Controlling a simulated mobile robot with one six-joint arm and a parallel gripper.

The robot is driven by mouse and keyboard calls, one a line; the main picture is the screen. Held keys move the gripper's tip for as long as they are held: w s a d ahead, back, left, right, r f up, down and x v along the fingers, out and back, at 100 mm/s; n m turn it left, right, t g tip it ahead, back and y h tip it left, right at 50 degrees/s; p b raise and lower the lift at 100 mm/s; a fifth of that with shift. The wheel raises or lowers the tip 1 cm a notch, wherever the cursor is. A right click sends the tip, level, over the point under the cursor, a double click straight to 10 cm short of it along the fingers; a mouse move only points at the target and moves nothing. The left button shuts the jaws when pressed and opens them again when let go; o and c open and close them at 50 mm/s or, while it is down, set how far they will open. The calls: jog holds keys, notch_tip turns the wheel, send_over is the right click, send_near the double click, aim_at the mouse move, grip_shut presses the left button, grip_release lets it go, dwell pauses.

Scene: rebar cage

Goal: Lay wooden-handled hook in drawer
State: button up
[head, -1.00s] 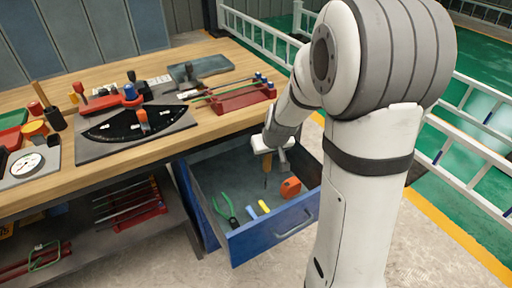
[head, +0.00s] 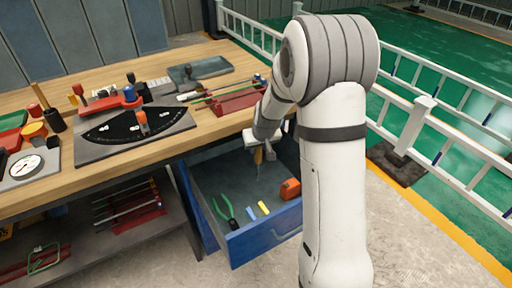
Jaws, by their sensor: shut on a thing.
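The wooden-handled hook (head: 258,157) hangs upright below my gripper (head: 261,146). Its light brown handle shows, with a thin darker part pointing down. My gripper is shut on its handle, over the back part of the open blue drawer (head: 268,236). The fingers are small and partly hidden behind my arm. The hook's lower tip is hard to make out, and I cannot tell whether it touches the drawer floor (head: 232,182).
In the drawer lie green-handled pliers (head: 222,211), a blue item (head: 250,212), a yellow item (head: 264,207) and an orange item (head: 290,189). The wooden workbench (head: 100,178) overhangs the drawer's back. A white railing (head: 440,130) stands at right.

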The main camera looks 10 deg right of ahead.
jog(key=shift+f+b, duration=0.5)
jog(key=shift+b, duration=0.05)
jog(key=shift+f, duration=0.1)
jog(key=o, duration=1)
jog(key=shift+r, duration=0.3)
jog(key=s+a+f+p+v, duration=0.15)
jog(key=p+v, duration=0.25)
jog(key=v, duration=0.9)
jog(key=s+p+v, duration=0.3)
jog(key=p+v, duration=0.1)
jog(key=v, duration=0.8)
jog(key=s+r+g+p, duration=0.1)
jog(key=s+r+p, duration=0.1)
jog(key=s, duration=0.6)
jog(key=s+r+m+g+p, duration=0.1)
jog(key=s+r+p, duration=0.2)
jog(key=s, duration=0.4)
jog(key=shift+s+r+h, duration=0.3)
jog(key=shift+s+r, duration=0.1)
jog(key=shift+r, duration=0.15)
